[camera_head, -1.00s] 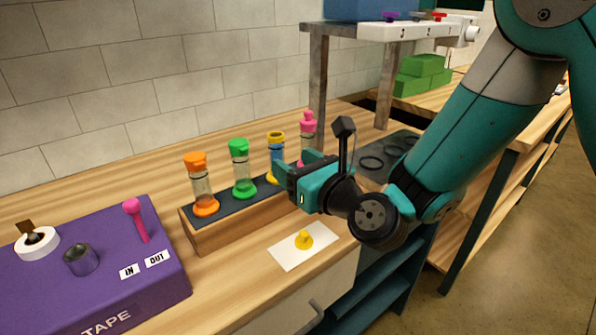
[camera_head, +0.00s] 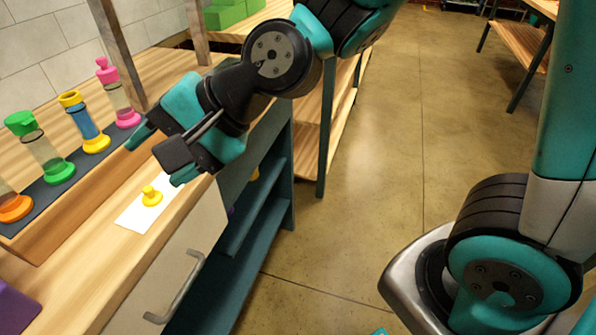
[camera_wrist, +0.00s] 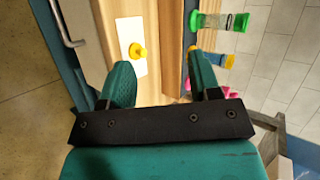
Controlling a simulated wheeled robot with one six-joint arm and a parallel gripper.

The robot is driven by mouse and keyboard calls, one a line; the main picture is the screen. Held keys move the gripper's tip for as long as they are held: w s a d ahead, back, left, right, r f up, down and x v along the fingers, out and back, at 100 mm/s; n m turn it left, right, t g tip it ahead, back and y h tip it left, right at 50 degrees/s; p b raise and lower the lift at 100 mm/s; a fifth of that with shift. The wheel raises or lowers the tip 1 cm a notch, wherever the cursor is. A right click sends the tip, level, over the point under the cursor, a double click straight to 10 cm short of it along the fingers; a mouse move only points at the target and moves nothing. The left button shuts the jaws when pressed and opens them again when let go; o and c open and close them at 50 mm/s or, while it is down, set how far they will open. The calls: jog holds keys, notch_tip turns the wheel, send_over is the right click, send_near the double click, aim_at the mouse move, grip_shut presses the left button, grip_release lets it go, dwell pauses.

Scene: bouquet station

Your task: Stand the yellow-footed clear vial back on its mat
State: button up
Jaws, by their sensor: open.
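A clear vial (camera_head: 86,122) with blue contents, a yellow foot and a yellow collar stands upright on a dark strip (camera_head: 38,192) atop a wooden block. It also shows in the wrist view (camera_wrist: 208,58). A small yellow knobbed piece (camera_head: 151,196) sits on a white card (camera_head: 132,216) in front of the block; it also shows in the wrist view (camera_wrist: 137,50). I cannot tell which surface is the vial's mat. My gripper (camera_head: 163,156) is open and empty, above the counter's front edge near the card. In the wrist view its fingers (camera_wrist: 159,66) hold nothing.
A green vial (camera_head: 42,150) and a pink vial (camera_head: 119,97) flank the yellow-footed one, with an orange one (camera_head: 14,205) farther left. A drawer handle (camera_head: 178,292) juts from the front.

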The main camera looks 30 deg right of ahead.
jog(key=s+d+n+g+h, duration=0.4)
jog(key=s+d+n+h, duration=0.2)
jog(key=s+d+n, duration=0.5)
jog(key=shift+s+d+f+n, duration=0.15)
jog(key=shift+d+f+n, duration=0.3)
jog(key=shift+n, duration=0.65)
jog(key=shift+d+r, duration=0.1)
jog(key=shift+r, duration=0.1)
notch_tip(320, 180, up, 7)
jog(key=p, duration=0.7)
